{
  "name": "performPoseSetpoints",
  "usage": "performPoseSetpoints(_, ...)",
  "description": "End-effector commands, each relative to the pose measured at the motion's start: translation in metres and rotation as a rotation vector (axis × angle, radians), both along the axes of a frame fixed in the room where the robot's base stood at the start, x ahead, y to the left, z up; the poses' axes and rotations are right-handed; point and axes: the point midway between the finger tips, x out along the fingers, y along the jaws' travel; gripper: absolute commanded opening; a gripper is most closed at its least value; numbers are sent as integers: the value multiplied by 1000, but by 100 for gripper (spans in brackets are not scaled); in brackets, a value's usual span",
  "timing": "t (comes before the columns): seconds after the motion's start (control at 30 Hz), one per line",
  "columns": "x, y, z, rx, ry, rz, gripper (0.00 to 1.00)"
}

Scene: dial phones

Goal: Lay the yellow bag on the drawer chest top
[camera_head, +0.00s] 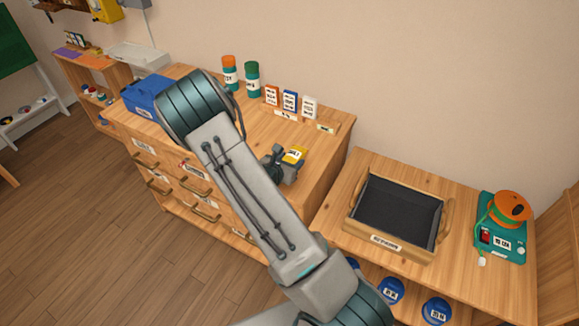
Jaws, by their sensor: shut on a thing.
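The yellow bag (295,154) is small in the camera_head view, with a dark-marked pale label. My gripper (284,161) is shut on it, over the right part of the wooden drawer chest top (325,152). I cannot tell whether the bag touches the top or is held just above it. My arm crosses the chest and hides part of its top and drawer fronts. The fingers are small and partly hidden by the wrist.
Two bottles (252,79), small boxes (290,101) and a tag (326,128) stand along the chest's back. A blue box (147,95) is at its left end. Right of the chest, a lower bench holds a dark-lined tray (437,213) and a teal device (499,243).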

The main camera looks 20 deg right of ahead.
Motion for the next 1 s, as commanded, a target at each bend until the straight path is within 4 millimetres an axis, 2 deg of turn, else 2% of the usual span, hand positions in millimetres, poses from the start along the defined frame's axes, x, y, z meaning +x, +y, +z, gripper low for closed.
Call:
performPoseSetpoints(0.13, -1, 0, -18, -2, 5, 1, 27)
performPoseSetpoints(0.3, 0, 0, -31, -2, 2, 1, 27)
performPoseSetpoints(0.77, 0, 0, -39, 0, 0, 1, 27)
performPoseSetpoints(0.8, 0, 0, -37, 0, 0, 1, 61)
performPoseSetpoints(0.83, 0, 0, -37, 0, 0, 1, 69)
performPoseSetpoints(1.0, 0, 0, -37, 0, 0, 1, 71)
